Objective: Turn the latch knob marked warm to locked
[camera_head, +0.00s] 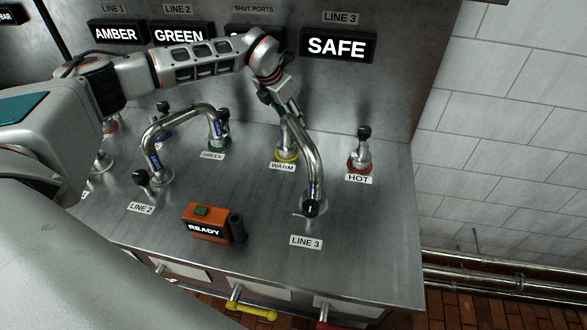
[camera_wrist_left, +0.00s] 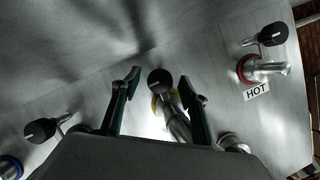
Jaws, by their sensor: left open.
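The port marked warm has a yellow ring (camera_head: 288,156) and a WARM label (camera_head: 283,167). A bent steel pipe (camera_head: 312,150) runs from it to the port labelled LINE 3. In the wrist view the warm black latch knob (camera_wrist_left: 160,82) lies between my open fingers, with part of the yellow ring (camera_wrist_left: 154,104) below it. My left gripper (camera_head: 284,106) is above the warm port in the head view and hides the knob there. In the wrist view my left gripper (camera_wrist_left: 162,76) shows gaps on both sides of the knob. My right gripper is not in view.
The HOT port (camera_head: 360,160) with a red ring stands to the right. A second bent pipe (camera_head: 180,112) joins LINE 2 and GREEN at the left. An orange READY box (camera_head: 206,224) sits near the front. A SAFE sign (camera_head: 337,46) is on the back panel.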

